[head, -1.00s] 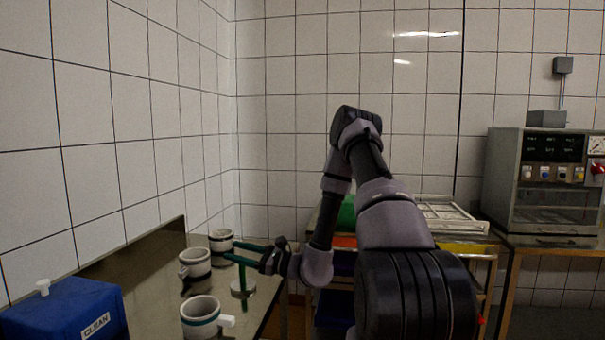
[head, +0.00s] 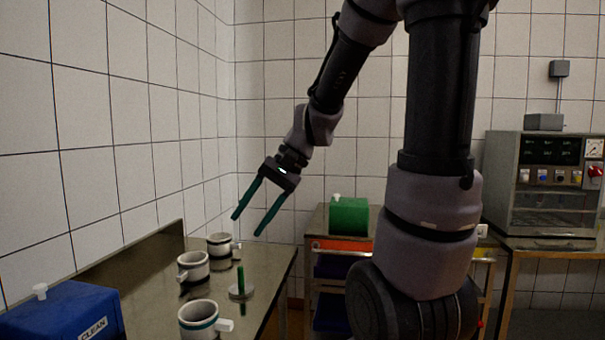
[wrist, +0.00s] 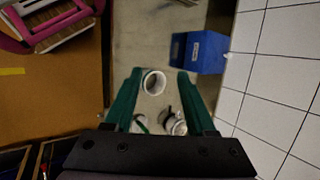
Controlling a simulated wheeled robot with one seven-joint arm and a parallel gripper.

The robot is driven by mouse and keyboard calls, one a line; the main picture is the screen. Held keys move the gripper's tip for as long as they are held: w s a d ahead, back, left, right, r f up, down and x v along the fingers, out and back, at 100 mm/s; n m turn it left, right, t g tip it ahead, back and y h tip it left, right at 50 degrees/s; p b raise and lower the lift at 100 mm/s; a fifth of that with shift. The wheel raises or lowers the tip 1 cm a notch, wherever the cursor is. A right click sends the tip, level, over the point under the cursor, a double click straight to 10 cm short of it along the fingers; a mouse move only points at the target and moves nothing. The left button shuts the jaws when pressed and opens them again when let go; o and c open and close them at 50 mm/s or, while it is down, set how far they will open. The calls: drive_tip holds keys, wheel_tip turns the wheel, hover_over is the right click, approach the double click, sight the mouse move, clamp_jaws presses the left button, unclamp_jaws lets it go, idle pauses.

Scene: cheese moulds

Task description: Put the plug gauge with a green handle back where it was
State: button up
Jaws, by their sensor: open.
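The plug gauge with a green handle (head: 241,281) stands upright on the steel table, its pale round disc flat at the bottom and the handle pointing up. In the wrist view its green handle (wrist: 140,122) shows low between the fingers, partly hidden. My gripper (head: 247,226) is open and empty, with long dark-green fingers, in the air well above the gauge and clear of it. White moulds stand near the gauge: one with a teal band (head: 199,318) in front, one to its left (head: 193,267), and one behind (head: 220,244).
A blue box marked CLEAN (head: 68,312) stands at the table's near left. A low splashback (head: 150,246) runs along the left wall. A green box (head: 349,215) sits on a trolley to the right. A grey control cabinet (head: 548,185) stands at the far right.

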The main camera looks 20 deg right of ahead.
drive_tip(key=s+d+r+n+t+h, duration=0.1)
drive_tip(key=s+d+r+t+h, duration=0.4)
drive_tip(key=d+r, duration=0.4)
drive_tip(key=shift+n+t, duration=0.3)
drive_tip(key=shift+t, duration=0.4)
drive_tip(key=shift+c, duration=0.5)
drive_tip(key=shift+s+a, duration=0.1)
drive_tip(key=shift+s, duration=0.05)
